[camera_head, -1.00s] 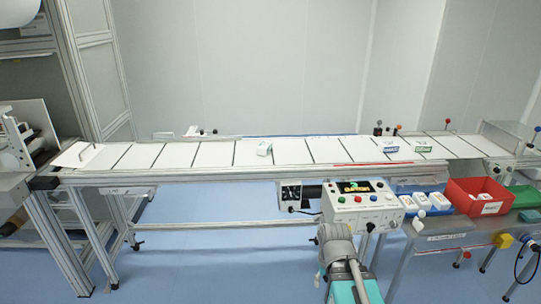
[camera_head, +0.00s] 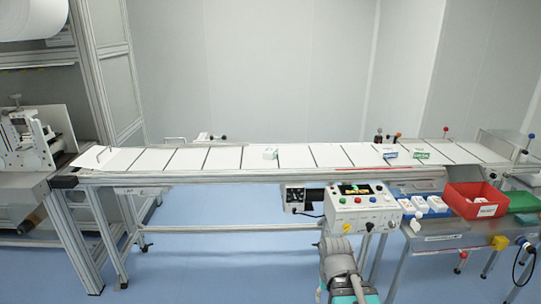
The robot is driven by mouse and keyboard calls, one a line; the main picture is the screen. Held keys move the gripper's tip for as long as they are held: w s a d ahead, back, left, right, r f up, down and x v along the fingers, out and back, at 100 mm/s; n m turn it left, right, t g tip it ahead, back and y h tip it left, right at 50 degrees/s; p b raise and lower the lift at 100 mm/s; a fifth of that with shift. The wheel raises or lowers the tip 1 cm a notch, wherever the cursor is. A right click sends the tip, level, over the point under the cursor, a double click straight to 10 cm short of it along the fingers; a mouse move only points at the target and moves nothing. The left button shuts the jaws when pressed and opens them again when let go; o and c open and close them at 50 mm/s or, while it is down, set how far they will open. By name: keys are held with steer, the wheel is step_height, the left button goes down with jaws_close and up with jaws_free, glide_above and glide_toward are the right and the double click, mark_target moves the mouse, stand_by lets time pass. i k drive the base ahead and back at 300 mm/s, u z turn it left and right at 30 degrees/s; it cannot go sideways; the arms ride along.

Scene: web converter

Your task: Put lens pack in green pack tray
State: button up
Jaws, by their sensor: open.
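A small white lens pack (camera_head: 270,153) lies on the pale, divided conveyor bed (camera_head: 225,158), a little left of its middle. A green tray (camera_head: 523,203) is at the right edge, partly hidden by the red bin; its inside is hard to make out. Small items with a green label (camera_head: 422,155) and a blue label (camera_head: 391,155) sit on the right part of the conveyor. My grey and teal arm shows at the bottom, in front of the control box. I cannot see my gripper's fingers.
A control box (camera_head: 364,207) with coloured buttons stands in front of the conveyor. White packs stand in a blue tray (camera_head: 427,213) beside the red bin (camera_head: 476,200) on a metal bench. A machine (camera_head: 28,150) stands at the left. The blue floor before the conveyor's left half is clear.

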mark_target(516, 203)
steer(key=z, duration=0.45)
steer(key=i, duration=1)
steer(key=u, duration=0.05)
